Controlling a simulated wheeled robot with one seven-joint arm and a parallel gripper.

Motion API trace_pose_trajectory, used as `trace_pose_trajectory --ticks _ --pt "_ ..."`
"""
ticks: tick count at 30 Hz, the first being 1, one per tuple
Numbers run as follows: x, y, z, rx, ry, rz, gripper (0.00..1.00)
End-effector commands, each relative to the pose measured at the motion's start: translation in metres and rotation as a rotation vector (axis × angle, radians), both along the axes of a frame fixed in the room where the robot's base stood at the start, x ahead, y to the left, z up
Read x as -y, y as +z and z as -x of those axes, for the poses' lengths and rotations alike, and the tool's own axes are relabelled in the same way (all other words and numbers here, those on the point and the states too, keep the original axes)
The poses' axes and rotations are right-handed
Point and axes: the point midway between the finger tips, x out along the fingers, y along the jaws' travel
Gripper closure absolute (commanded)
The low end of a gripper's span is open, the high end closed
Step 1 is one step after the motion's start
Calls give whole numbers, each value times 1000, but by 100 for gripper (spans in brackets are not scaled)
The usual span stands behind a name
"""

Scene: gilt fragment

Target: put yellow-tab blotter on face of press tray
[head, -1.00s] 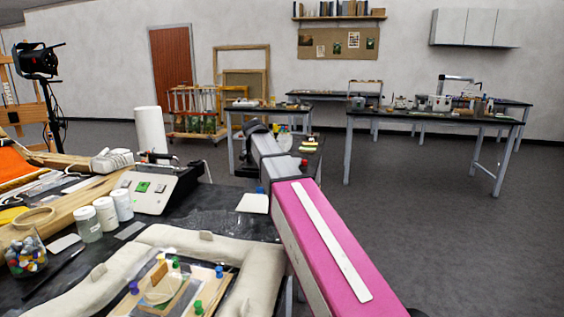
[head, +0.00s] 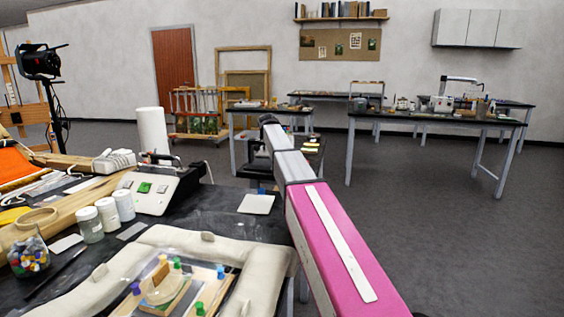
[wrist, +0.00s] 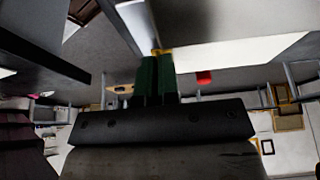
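My gripper (wrist: 157,80) shows in the wrist view with its two dark green fingers close together. A yellow tab (wrist: 163,51) sits right at the fingertips, and a pale flat sheet (wrist: 235,54) spreads beyond it. This looks like the yellow-tab blotter gripped by its tab. In the head view my pink and grey arm reaches away past the near bench, and the gripper is hidden behind it. I cannot make out which thing is the press tray.
A small table (head: 312,160) with yellowish pieces stands beyond my arm. Open floor (head: 420,210) lies right.

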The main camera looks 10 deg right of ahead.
Motion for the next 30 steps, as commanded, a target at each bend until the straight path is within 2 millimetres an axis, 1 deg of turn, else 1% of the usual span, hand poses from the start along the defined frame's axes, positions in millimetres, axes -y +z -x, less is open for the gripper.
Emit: trace_pose_trajectory --ticks 1,11,12,13,14,23,26,30 --pt "-1 -4 3 -1 1 0 100" --pt "-1 -6 3 -1 1 0 100" --pt "-1 -5 3 -1 0 0 84" --pt "-1 -5 3 -1 0 0 74" --pt "-1 -5 3 -1 0 0 72" --pt "-1 -4 3 0 0 -1 72" --pt "-3 3 1 1 1 -1 72" --pt "-11 23 -3 1 0 -1 72"
